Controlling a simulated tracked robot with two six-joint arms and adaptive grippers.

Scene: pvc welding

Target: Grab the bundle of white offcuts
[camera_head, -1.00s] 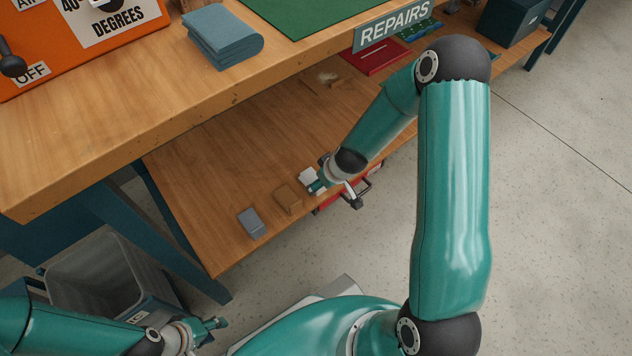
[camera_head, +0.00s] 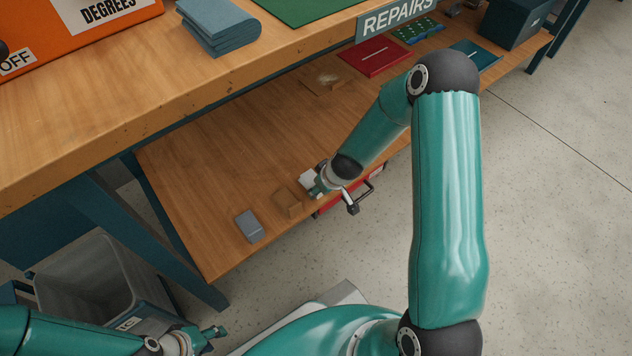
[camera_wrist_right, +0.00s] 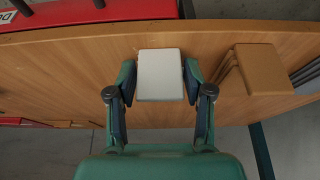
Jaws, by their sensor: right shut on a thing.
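The bundle of white offcuts (camera_head: 309,179) is at the front edge of the lower wooden shelf, partly hidden by my right gripper. In the right wrist view the white bundle (camera_wrist_right: 160,75) shows as a pale block between the two fingers. My right gripper (camera_head: 317,184) is shut on it, with one finger against each side in the wrist view (camera_wrist_right: 158,88). My left gripper (camera_head: 217,334) is at the bottom left, over the floor near the grey bin, with nothing seen in it; its fingers are too small to tell open from shut.
A brown block (camera_head: 288,202) and a grey block (camera_head: 249,226) lie left of the white bundle on the shelf (camera_head: 200,200). A red box with a handle (camera_head: 345,195) is below the right gripper. A grey bin (camera_head: 90,280) stands at the lower left. The upper bench (camera_head: 120,110) overhangs the shelf.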

